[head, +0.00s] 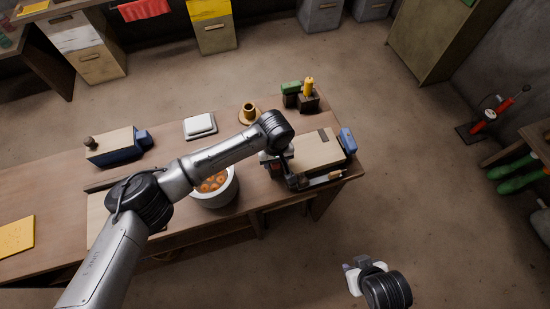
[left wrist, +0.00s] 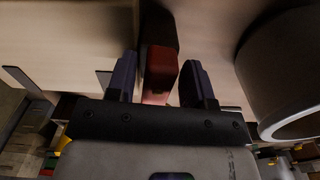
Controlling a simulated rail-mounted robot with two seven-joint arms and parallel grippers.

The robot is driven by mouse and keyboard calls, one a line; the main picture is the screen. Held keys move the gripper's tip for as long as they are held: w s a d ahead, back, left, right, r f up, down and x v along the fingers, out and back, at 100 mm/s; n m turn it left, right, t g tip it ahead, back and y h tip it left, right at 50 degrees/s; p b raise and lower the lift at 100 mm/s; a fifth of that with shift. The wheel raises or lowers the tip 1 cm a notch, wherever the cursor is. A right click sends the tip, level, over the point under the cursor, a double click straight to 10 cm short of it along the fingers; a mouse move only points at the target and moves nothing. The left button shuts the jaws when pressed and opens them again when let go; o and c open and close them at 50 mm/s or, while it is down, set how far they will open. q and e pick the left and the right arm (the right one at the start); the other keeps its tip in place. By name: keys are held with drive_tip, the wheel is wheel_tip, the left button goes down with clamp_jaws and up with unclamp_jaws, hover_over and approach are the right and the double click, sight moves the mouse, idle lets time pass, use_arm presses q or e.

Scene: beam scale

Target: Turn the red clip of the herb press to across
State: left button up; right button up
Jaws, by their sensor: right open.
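The red clip (left wrist: 162,66) stands between the two dark fingers of my left gripper (left wrist: 158,78) in the left wrist view, with a narrow gap on each side. The left gripper (head: 277,167) is open around it, at the left end of the pale wooden press (head: 316,152) on the table. In the head view my arm and gripper hide most of the clip, and its exact angle is hard to tell. My right gripper (head: 352,268) is open and empty, off the table's front edge at the lower right.
A grey pot (head: 213,199) with orange pieces stands close to the left of the gripper; its wall fills the right of the wrist view (left wrist: 285,75). A blue box with a wooden top (head: 115,145), a white dish (head: 199,126) and a brass cup (head: 249,112) stand farther off.

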use_arm(q)
drive_tip(key=c, duration=0.7)
drive_tip(key=shift+a+r+m+p, duration=0.1)
drive_tip(key=shift+r+m+p, duration=0.05)
drive_tip(key=shift+m+p, duration=0.6)
drive_tip(key=shift+c, duration=0.2)
drive_tip(key=shift+m+p, duration=0.65)
drive_tip(key=shift+p, duration=0.2)
drive_tip(key=m+p, duration=0.2)
drive_tip(key=m, duration=0.1)
drive_tip(key=shift+a+m, duration=0.25)
drive_tip(key=shift+m, duration=0.05)
drive_tip(key=m+p, duration=0.1)
drive_tip(key=m, duration=0.1)
drive_tip(key=m+p, duration=0.1)
drive_tip(key=m, duration=0.1)
drive_tip(key=shift+w+a+m, duration=0.15)
drive_tip(key=shift+m, duration=0.15)
drive_tip(key=m, duration=0.4)
drive_tip(key=shift+w+a+p, duration=0.15)
drive_tip(key=shift+w+p, duration=0.1)
drive_tip(key=shift+p, duration=0.15)
drive_tip(key=shift+m, duration=1.1)
